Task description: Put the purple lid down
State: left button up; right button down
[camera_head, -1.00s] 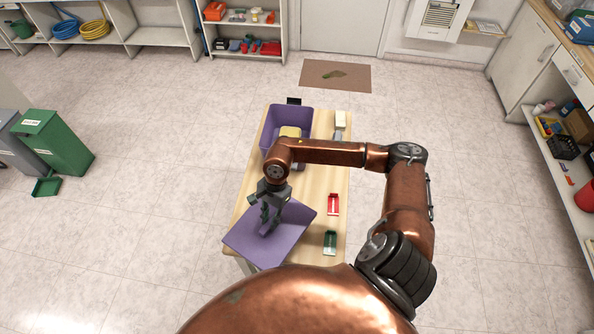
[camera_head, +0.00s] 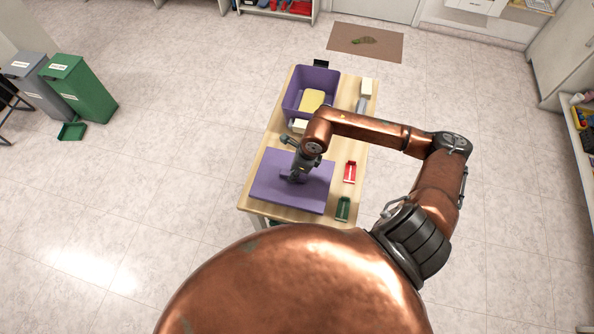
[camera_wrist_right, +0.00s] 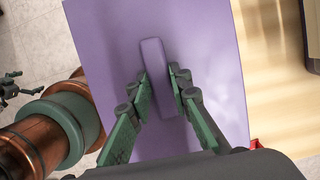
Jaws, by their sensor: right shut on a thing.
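The purple lid (camera_head: 272,195) is a flat rectangle with a raised bar handle (camera_wrist_right: 153,62) in its middle. It is level over the near end of the wooden table (camera_head: 262,160); I cannot tell whether it rests on the top or hovers just above. My right gripper (camera_head: 296,178) points down at the lid. In the wrist view, the right gripper's two fingers (camera_wrist_right: 160,88) are shut on the handle from both sides. What looks like part of my left gripper (camera_wrist_right: 9,88) shows small at the left edge; its fingers are unclear.
A purple bin (camera_head: 291,100) with a yellow block (camera_head: 312,100) stands at the table's far end. A red tray (camera_head: 349,172) and a green tray (camera_head: 343,209) lie right of the lid. A pale block (camera_head: 366,87) is at the far right corner.

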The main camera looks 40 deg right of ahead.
jog(key=shift+f, duration=2.3)
jog(key=shift+f, duration=0.1)
jog(key=c, duration=1.8)
grip_release()
jog(key=shift+o, duration=0.2)
jog(key=v, duration=1.2)
